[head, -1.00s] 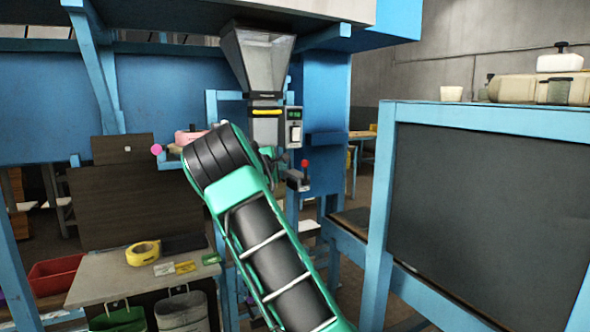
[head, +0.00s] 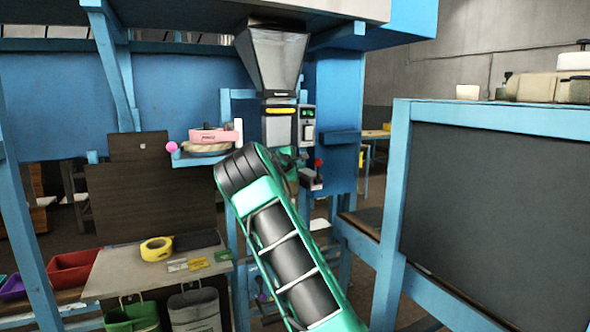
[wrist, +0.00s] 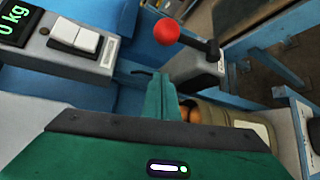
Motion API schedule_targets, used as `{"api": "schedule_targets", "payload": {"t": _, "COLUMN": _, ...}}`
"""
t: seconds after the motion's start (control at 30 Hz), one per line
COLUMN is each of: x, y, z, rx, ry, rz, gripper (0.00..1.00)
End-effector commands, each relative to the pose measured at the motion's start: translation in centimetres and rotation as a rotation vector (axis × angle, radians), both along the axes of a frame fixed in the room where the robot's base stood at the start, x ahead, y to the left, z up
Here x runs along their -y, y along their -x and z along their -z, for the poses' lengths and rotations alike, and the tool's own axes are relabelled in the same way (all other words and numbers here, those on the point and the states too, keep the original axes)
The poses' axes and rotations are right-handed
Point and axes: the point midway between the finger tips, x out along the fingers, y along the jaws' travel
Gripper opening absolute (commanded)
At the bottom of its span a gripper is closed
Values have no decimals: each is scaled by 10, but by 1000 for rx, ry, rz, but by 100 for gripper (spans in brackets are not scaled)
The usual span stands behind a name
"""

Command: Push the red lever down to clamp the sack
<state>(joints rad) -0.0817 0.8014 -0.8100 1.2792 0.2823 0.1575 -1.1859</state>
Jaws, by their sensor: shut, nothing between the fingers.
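The red lever's round knob (wrist: 166,32) is at the top middle of the wrist view, by a black rod on a grey block (wrist: 195,72). In the head view the red knob (head: 319,163) shows small, right of my arm's end. My gripper (wrist: 160,82) is shut and empty, its green fingers pointing toward the block, below the knob in the picture. I see no clear contact with the knob. In the head view my gripper (head: 290,158) is partly hidden by my arm. A tan, sack-like shape (wrist: 245,128) lies beyond my gripper; I cannot tell its state.
A panel with a white switch (wrist: 75,42) and a "0 kg" display (wrist: 18,22) is left of the lever. A grey hopper (head: 272,60) hangs above. A blue-framed dark board (head: 490,200) stands at the right. A low table (head: 130,272) holds yellow tape (head: 157,249).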

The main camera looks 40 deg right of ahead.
Motion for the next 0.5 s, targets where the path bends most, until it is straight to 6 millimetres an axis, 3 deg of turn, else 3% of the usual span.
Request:
{"api": "schedule_targets", "payload": {"t": 0.23, "x": 24, "y": -12, "z": 8, "rx": -2, "ry": 0, "rz": 2, "gripper": 0}}
{"api": "schedule_targets", "payload": {"t": 0.5, "x": 28, "y": 12, "z": -2, "rx": 0, "ry": -2, "rz": 2, "gripper": 0}}
